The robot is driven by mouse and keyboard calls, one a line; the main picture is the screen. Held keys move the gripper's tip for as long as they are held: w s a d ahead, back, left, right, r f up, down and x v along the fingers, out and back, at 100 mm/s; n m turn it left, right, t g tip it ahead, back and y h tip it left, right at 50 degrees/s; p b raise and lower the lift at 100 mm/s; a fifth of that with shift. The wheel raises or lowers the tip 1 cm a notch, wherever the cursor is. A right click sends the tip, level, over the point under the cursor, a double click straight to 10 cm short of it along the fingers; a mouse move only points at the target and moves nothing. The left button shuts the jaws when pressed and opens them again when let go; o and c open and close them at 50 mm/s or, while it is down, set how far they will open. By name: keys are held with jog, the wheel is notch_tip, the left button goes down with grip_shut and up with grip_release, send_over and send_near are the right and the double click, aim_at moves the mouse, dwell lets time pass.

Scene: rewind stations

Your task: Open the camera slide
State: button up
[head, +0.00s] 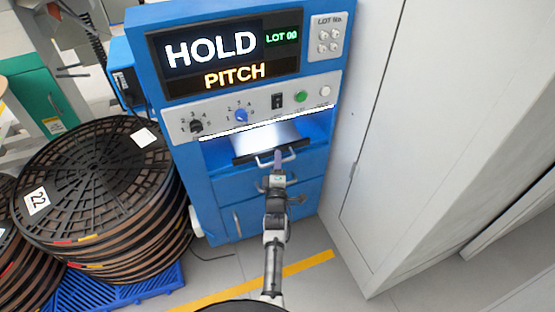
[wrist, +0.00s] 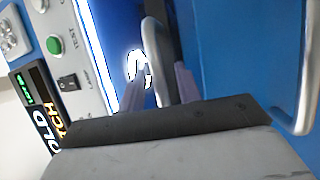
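The camera slide (head: 244,158) is a dark bar with a pale plate behind it, in the recess under the control panel of the blue machine. Its silver handle (head: 262,163) sticks out at the front. My gripper (head: 278,160) reaches up to the handle from below, toward its right part. In the wrist view, the handle (wrist: 154,50) runs between the two purple fingers of my gripper (wrist: 161,88). A gap seems to show between handle and fingers, so the gripper looks open around it. Any contact is hard to see.
The blue machine carries a HOLD display (head: 225,52) and a control panel (head: 250,110) with knobs and buttons. Another handle (head: 236,222) sits on its lower front. A tall grey cabinet (head: 375,120) stands close at right. Stacked black reels (head: 95,190) stand at left on a blue pallet (head: 150,290).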

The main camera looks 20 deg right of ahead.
jog(key=shift+c, duration=0.2)
grip_shut()
